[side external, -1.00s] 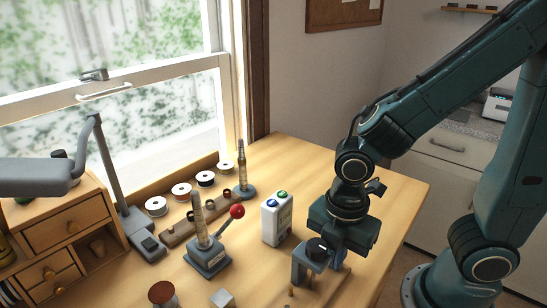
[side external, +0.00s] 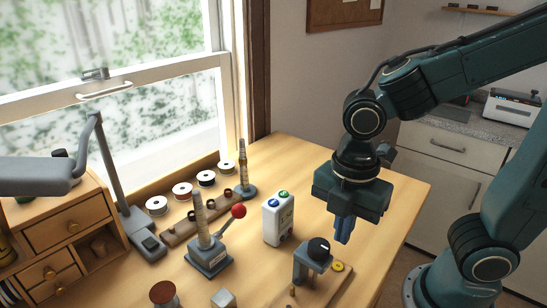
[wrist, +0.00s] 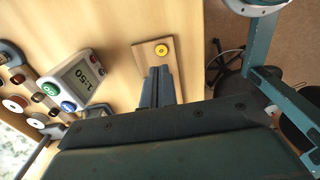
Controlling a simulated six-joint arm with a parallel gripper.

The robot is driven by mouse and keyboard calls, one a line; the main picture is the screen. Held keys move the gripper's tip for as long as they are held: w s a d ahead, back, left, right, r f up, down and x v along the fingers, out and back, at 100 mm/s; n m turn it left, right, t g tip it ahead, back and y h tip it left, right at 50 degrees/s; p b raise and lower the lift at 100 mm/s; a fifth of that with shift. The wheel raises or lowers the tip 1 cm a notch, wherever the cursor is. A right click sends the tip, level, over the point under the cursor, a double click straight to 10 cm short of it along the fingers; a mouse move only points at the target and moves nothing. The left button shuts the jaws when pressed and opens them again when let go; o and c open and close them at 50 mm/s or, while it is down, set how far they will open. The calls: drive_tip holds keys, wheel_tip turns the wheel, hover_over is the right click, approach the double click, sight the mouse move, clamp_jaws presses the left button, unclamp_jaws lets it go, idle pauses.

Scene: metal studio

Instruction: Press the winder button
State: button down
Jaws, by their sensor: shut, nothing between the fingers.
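A yellow button (side external: 338,267) sits on a wooden board at the right front of the bench. It also shows in the wrist view (wrist: 161,49). I cannot tell for sure that it is the winder button. A white box (side external: 271,222) with a blue and a green button on top stands left of it; its display reads 1.50 in the wrist view (wrist: 84,79). My gripper (side external: 343,241) is shut and empty, pointing down above the bench near the yellow button. In the wrist view its fingertips (wrist: 158,69) lie just below the button, apart from it.
A grey bracket with a black knob (side external: 318,246) stands beside the yellow button. A grey lever device (side external: 207,257) with a red ball is further left, with several spools behind it. Wooden drawers (side external: 55,230) stand at the left. The bench's back right is clear.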

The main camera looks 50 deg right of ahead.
drive_tip(key=shift+r, duration=0.55)
drive_tip(key=s+d+r+m+t, duration=0.2)
drive_tip(key=d+r+m+t, duration=0.3)
drive_tip(key=m, duration=1.3)
drive_tip(key=d+r, duration=0.2)
drive_tip(key=d, duration=0.2)
drive_tip(key=shift+d+t, duration=0.3)
drive_tip(key=shift+d, duration=0.05)
drive_tip(key=shift+s+r, duration=0.1)
